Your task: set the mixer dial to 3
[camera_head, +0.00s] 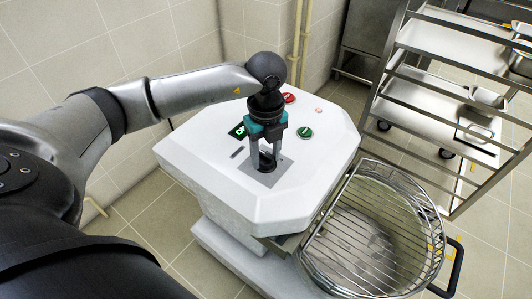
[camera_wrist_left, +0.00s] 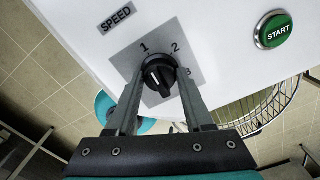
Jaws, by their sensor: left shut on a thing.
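The mixer dial (camera_wrist_left: 160,74) is a black round knob on a grey plate marked 1, 2 and 3, beside a SPEED label (camera_wrist_left: 117,16). My left gripper (camera_head: 265,160) points down onto the mixer's white top (camera_head: 215,150) and is shut on the dial, one finger on each side. In the left wrist view the fingers of the left gripper (camera_wrist_left: 158,85) hold the knob's sides. A pale mark shows on the knob, but I cannot tell for sure which number it points to. My right gripper is out of view.
A green START button (camera_head: 305,132) and a red button (camera_head: 289,98) sit near my left gripper. A steel bowl with a wire guard (camera_head: 418,205) stands at the mixer's front right. A metal rack (camera_head: 425,105) with trays is at the right. A tiled wall is behind.

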